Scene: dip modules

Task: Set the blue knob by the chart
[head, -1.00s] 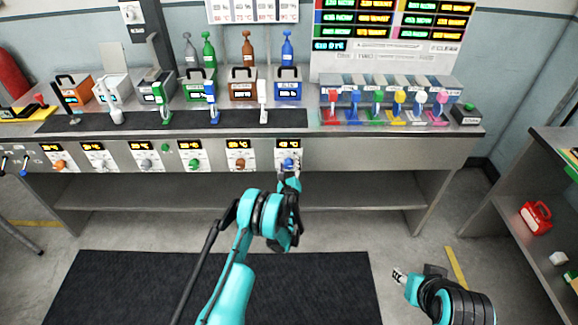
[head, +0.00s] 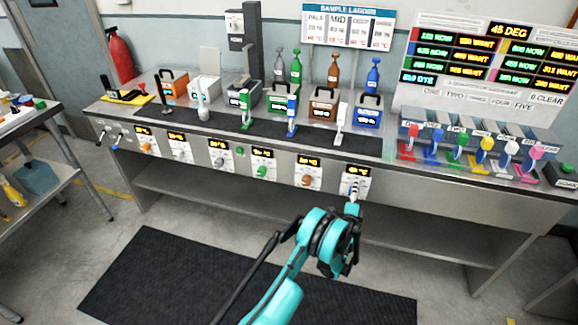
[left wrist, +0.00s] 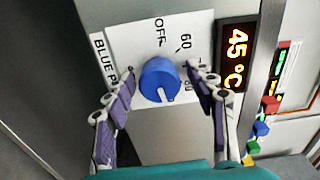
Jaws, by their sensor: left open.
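The blue knob (left wrist: 158,72) sits on a white dial plate marked OFF and 60 in the left wrist view, with its pale pointer toward the bottom. The display beside it (left wrist: 234,57) reads 45 °C. My left gripper (left wrist: 160,80) is open, with one finger on each side of the knob; I cannot tell whether they touch it. In the head view my left gripper (head: 353,192) is at the bench front and hides the knob. The sample ladder chart (head: 348,25) stands at the back, with columns including PALE, MID and DEEP; its small figures are hard to read.
Coloured levers (head: 487,145) stand on the right. A results board (head: 490,55) is above them. The dark floor mat (head: 240,280) is clear.

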